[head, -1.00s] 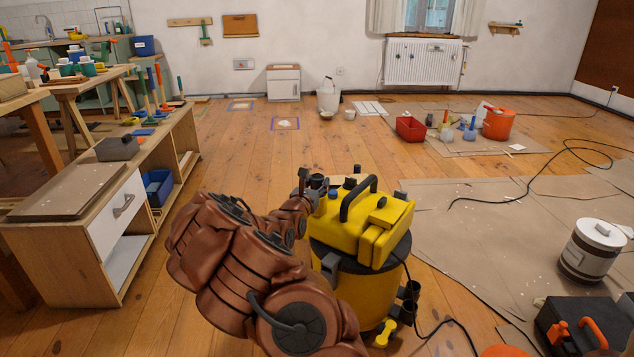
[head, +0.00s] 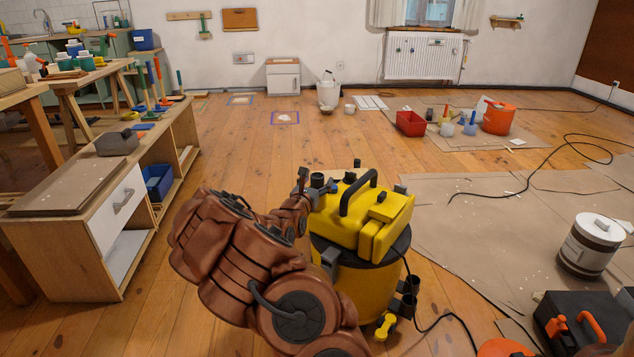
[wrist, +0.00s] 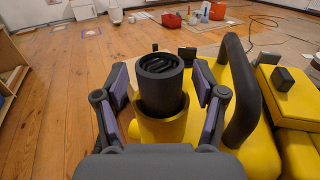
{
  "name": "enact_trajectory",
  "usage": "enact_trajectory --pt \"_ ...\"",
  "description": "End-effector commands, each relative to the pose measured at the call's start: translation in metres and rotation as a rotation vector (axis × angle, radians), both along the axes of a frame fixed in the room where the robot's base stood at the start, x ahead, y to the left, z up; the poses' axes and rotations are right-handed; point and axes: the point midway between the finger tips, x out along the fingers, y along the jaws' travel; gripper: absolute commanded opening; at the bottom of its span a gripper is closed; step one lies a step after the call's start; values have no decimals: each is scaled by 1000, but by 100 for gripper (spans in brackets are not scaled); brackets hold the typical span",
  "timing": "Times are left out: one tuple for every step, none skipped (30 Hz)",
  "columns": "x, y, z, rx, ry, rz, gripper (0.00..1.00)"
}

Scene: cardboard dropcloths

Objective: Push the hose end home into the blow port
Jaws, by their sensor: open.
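The yellow vacuum (head: 352,265) stands on the wood floor in the middle of the head view, with a black carry handle on its lid. In the wrist view, the dark ribbed hose end (wrist: 158,80) stands upright in the yellow collar of the blow port (wrist: 160,130). Its upper part sticks out above the collar; how deep it sits is hidden inside. My gripper (wrist: 161,86) is open, with a finger on either side of the hose end and visible gaps to it. In the head view my gripper (head: 303,182) is at the lid's left edge, small and partly hidden.
The black carry handle (wrist: 238,95) rises close to the right finger. A wooden bench (head: 110,215) stands at the left. Cardboard (head: 480,235) covers the floor at the right, with a white bucket (head: 590,248) and a black toolbox (head: 580,320).

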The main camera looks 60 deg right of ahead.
Motion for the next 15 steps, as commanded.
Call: enact_trajectory --pt "0 0 0 0 0 0 71" --pt "0 0 0 0 0 0 71" --pt "0 0 0 0 0 0 71" --pt "0 0 0 0 0 0 71" --pt "0 0 0 0 0 0 71" --pt "0 0 0 0 0 0 71" --pt "0 0 0 0 0 0 71" --pt "0 1 0 0 1 0 71" --pt "0 2 0 0 1 1 71" --pt "0 3 0 0 1 1 71" --pt "0 5 0 1 2 1 71" --pt "-1 8 0 0 3 1 71" --pt "-2 10 -1 1 4 1 71" --pt "-2 13 -1 1 4 2 71" --pt "-3 17 -1 1 4 1 71"
